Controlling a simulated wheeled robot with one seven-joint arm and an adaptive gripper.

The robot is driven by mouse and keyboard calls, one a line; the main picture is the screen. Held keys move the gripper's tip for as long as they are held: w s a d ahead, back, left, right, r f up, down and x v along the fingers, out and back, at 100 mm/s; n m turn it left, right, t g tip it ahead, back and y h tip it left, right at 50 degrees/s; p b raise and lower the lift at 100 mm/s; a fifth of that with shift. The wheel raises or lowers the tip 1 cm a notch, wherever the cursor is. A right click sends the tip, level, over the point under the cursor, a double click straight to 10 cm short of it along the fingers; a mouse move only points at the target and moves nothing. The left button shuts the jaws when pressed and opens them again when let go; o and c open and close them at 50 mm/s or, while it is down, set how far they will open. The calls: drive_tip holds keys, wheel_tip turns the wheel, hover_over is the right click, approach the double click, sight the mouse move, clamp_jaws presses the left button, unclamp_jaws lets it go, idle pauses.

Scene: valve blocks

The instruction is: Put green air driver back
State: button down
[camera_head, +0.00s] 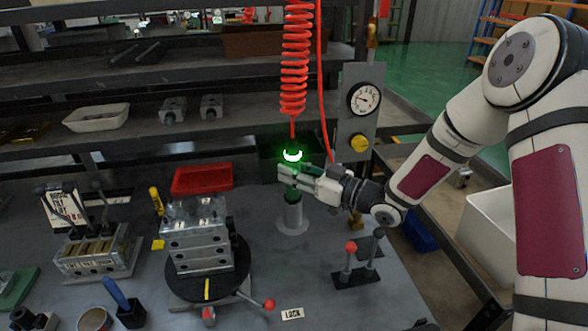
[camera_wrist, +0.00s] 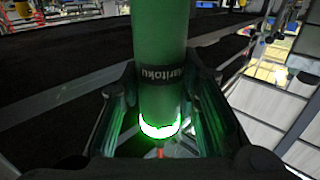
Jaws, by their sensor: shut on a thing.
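The green air driver (camera_head: 291,168) is upright, with a bright white-green glowing ring near its top, below a red coiled hose. My gripper (camera_head: 289,176) reaches in from the right and is shut around the driver's body. The wrist view shows the green driver body (camera_wrist: 160,50) between my two fingers (camera_wrist: 160,125), with a dark label band and the glowing ring. A grey cylindrical holder (camera_head: 292,215) on a round base stands on the bench directly below the driver. The driver's lower end appears at the holder's top; I cannot tell how deep it sits.
A grey valve block (camera_head: 198,240) sits on a round black turntable left of the holder. A red tray (camera_head: 202,179) is behind it. A gauge panel (camera_head: 361,110) stands behind my gripper, and a red-knobbed lever stand (camera_head: 355,270) is at the right front.

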drive_tip(key=shift+f, duration=0.2)
idle(0.4)
drive_tip(key=c, duration=1.1)
unclamp_jaws()
drive_tip(key=shift+f, duration=0.15)
drive_tip(key=shift+v, duration=3.75)
